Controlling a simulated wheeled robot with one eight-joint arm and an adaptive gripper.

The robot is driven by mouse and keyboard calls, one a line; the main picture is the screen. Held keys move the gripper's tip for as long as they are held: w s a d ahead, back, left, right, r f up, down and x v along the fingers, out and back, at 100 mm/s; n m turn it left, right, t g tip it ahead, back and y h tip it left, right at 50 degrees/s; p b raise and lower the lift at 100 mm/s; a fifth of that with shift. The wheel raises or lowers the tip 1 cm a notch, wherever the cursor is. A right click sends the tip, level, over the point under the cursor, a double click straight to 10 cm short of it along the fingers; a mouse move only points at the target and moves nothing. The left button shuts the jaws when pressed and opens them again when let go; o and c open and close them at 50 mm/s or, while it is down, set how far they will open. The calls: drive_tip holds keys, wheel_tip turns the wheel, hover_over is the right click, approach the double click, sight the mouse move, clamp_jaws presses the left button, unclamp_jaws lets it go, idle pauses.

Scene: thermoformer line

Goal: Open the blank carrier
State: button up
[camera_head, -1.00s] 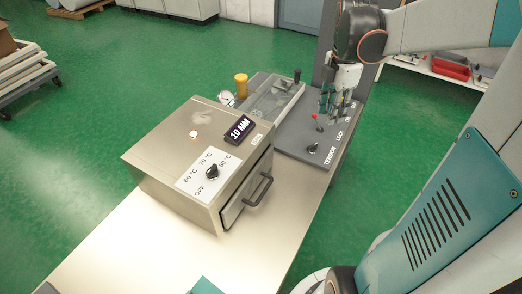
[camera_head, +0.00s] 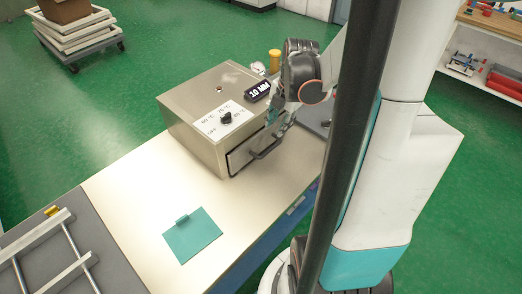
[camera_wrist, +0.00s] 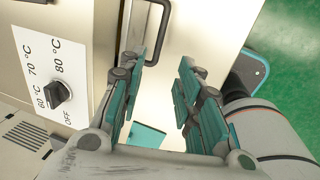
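A metal box (camera_head: 195,108) with a temperature dial has a drawer-like front (camera_head: 240,157) with a dark bar handle (camera_head: 268,150). I cannot tell whether this front is the blank carrier. It looks shut. My gripper (camera_head: 268,132) is close above the handle, partly hidden by my arm. In the wrist view my gripper (camera_wrist: 168,82) is open, its teal fingers apart with nothing between the tips. The handle (camera_wrist: 162,38) shows beyond them, at the top, slightly left. Contact with the handle cannot be seen.
A teal sheet (camera_head: 192,236) with a small tab lies on the pale bench (camera_head: 130,200). A grey panel with metal rails (camera_head: 45,236) is at the lower left. The dial (camera_wrist: 58,95) and a 10 MM display (camera_head: 257,91) are on the box.

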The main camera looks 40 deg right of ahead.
sight(270, 149)
drive_tip(key=w+f+b, duration=0.1)
drive_tip(key=f, duration=0.3)
drive_tip(key=f+b, duration=0.2)
drive_tip(key=f, duration=0.2)
drive_tip(key=w+f+b, duration=0.1)
drive_tip(key=f, duration=0.4)
drive_tip(key=shift+w+b, duration=0.3)
drive_tip(key=shift+b, duration=0.1)
clamp_jaws()
